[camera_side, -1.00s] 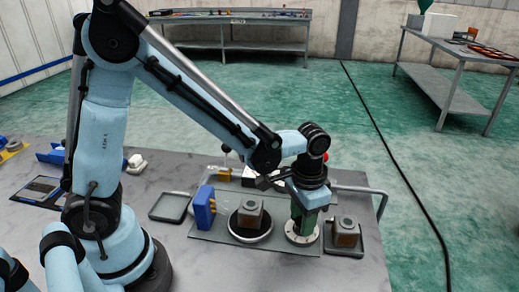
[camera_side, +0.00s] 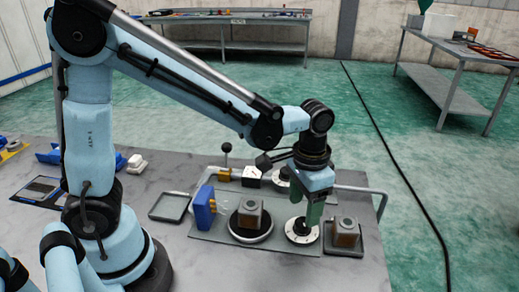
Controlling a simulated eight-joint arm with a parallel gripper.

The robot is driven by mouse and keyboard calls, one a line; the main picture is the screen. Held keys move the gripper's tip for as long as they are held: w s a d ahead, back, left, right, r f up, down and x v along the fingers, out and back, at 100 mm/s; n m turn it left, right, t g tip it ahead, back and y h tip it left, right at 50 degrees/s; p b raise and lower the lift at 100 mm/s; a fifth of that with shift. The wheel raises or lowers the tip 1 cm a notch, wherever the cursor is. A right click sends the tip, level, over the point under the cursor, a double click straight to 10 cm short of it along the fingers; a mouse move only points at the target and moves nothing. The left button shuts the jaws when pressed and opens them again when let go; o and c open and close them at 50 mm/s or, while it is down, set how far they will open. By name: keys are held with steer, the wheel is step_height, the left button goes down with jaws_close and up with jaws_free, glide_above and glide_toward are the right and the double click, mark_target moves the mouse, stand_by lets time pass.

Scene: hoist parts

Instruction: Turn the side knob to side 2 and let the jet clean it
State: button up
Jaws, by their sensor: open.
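A white dial with a dark knob in its middle (camera_side: 298,231) lies on the grey plate, right of the turntable; its markings are too small to read. My gripper (camera_side: 311,222) is open, pointing down at the dial's right side. I cannot tell whether its fingers touch the knob. A brown-grey block with a round top (camera_side: 250,213) sits on a dark round turntable with a pale rim (camera_side: 249,235). A blue jet unit (camera_side: 204,207) with pale nozzles facing the block stands just left of it. No spray is clearly visible.
A similar block (camera_side: 346,232) sits in a dark tray (camera_side: 357,249) close on the right. Behind are a second dial (camera_side: 279,180), a black-ball lever (camera_side: 226,147), a white gauge box (camera_side: 252,177) and a grey pipe (camera_side: 375,192). An empty tray (camera_side: 169,207) lies left.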

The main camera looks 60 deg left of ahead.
mark_target(302, 222)
step_height(302, 222, up, 8)
stand_by(0.4)
steer(key=shift+f, duration=0.1)
stand_by(0.6)
